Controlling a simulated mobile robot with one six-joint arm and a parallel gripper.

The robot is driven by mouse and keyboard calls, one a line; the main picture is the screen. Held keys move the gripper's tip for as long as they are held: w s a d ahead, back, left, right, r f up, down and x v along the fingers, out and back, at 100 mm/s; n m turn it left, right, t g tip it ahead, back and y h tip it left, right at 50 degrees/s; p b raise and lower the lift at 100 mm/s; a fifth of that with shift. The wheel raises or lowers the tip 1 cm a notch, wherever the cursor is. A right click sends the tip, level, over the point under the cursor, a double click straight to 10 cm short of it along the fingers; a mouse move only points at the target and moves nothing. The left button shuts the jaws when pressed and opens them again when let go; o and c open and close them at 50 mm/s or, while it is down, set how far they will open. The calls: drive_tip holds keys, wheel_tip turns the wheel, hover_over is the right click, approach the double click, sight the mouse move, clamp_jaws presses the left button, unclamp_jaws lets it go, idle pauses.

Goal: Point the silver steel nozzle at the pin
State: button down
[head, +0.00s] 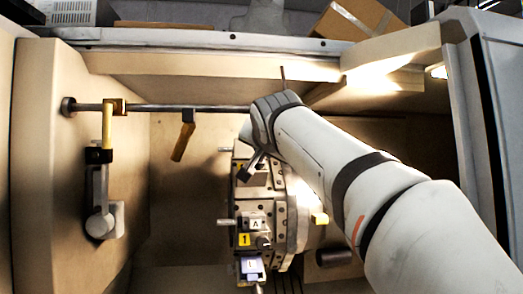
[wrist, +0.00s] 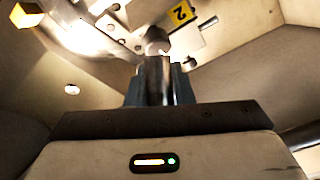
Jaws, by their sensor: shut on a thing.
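In the wrist view, my gripper (wrist: 160,92) is shut on a silver steel cylinder, which looks like the nozzle (wrist: 158,70). Its rounded end (wrist: 157,42) points toward the turret face by the yellow "2" label (wrist: 180,13). In the head view, my gripper (head: 249,167) is at the upper part of the round turret (head: 296,205), and the arm hides most of the nozzle. Silver pegs stick out from the turret's left side, one at the top (head: 225,149) and one lower (head: 225,222). I cannot tell which is the pin.
A jointed fixture (head: 100,200) is on the left wall. A block marked "A" (head: 255,223) is on the turret. The space between wall and turret is clear.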

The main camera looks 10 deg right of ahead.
drive_tip(key=c, duration=1.3)
unclamp_jaws()
drive_tip(key=shift+s+d+r, duration=0.1)
drive_tip(key=shift+r, duration=0.2)
drive_tip(key=shift+c, duration=0.2)
drive_tip(key=shift+o, duration=0.4)
drive_tip(key=shift+f, duration=0.15)
drive_tip(key=b+v, duration=0.2)
drive_tip(key=v, duration=0.5)
drive_tip(key=shift+s, duration=0.35)
drive_tip(key=s+d+f+n+g, duration=0.2)
drive_tip(key=f+g, duration=0.1)
drive_tip(key=f, duration=1)
drive_tip(key=s+d+f+n+g, duration=0.1)
drive_tip(key=s+d+f+g, duration=0.15)
drive_tip(key=f, duration=1.15)
drive_tip(key=s+f+n+g, duration=0.1)
drive_tip(key=s+f+g, duration=0.1)
drive_tip(key=s+f, duration=0.3)
drive_tip(key=s+d+f+n+g, duration=0.1)
drive_tip(key=s+f, duration=0.5)
drive_tip(key=f, duration=0.6)
drive_tip(key=s+d+f+n+g, duration=0.1)
drive_tip(key=s+f+g, duration=0.3)
drive_tip(key=f, duration=0.5)
drive_tip(key=shift+s+y, duration=0.3)
drive_tip(key=shift+s, duration=0.5)
